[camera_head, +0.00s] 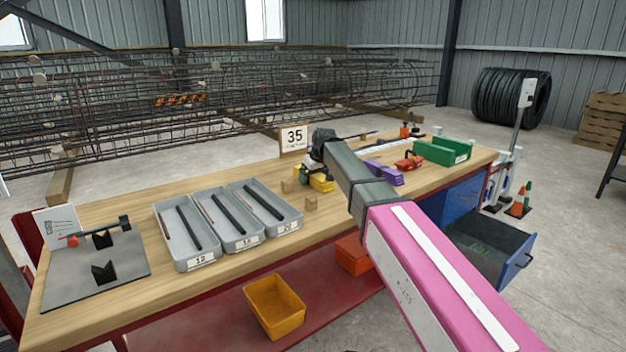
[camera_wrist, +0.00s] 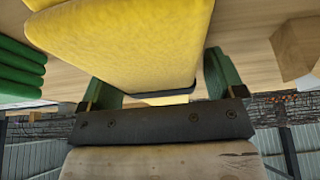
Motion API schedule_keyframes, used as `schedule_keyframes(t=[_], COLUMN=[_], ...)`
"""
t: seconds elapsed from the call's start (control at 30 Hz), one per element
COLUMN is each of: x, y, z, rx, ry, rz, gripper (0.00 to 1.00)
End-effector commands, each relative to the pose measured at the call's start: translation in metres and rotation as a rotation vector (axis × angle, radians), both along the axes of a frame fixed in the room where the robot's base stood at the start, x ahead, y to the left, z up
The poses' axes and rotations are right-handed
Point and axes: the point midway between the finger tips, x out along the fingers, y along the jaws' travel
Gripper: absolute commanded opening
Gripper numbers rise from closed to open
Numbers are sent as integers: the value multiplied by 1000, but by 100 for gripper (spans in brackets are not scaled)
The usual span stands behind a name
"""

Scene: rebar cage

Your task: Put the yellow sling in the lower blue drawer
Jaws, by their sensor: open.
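The yellow sling (camera_wrist: 120,40), a thick folded bundle, lies on the wooden bench and fills the upper middle of the wrist view. In the head view the yellow sling (camera_head: 322,184) shows at mid-bench, partly behind my arm. My gripper (camera_wrist: 160,84) is open, with one green finger on each side of the near end of the sling; I cannot tell whether they touch it. In the head view my arm hides most of the gripper. The lower blue drawer (camera_head: 518,262) is pulled out under the right end of the bench, with something green inside.
Folded green slings (camera_wrist: 20,70) lie to the left and a wooden block (camera_wrist: 298,48) to the right in the wrist view. Purple slings (camera_head: 384,173), a red tool (camera_head: 409,162), a green bin (camera_head: 443,152) and grey trays (camera_head: 228,215) stand on the bench (camera_head: 150,300).

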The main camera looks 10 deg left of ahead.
Motion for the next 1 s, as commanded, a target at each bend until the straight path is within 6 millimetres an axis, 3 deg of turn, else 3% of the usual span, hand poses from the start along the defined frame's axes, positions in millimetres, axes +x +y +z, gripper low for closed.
schedule_keyframes(t=[0.13, 0.17, 0.4, 0.73, 1.0], x=[0, 0, 0, 0, 1], y=[0, 0, 0, 0, 0], z=[0, 0, 1, 6, 41], rx=[0, 0, 2, 2, 2], ry=[0, 0, -1, -1, -3], rz=[0, 0, 0, 0, 0], gripper=[88, 82, 4, 3, 3])
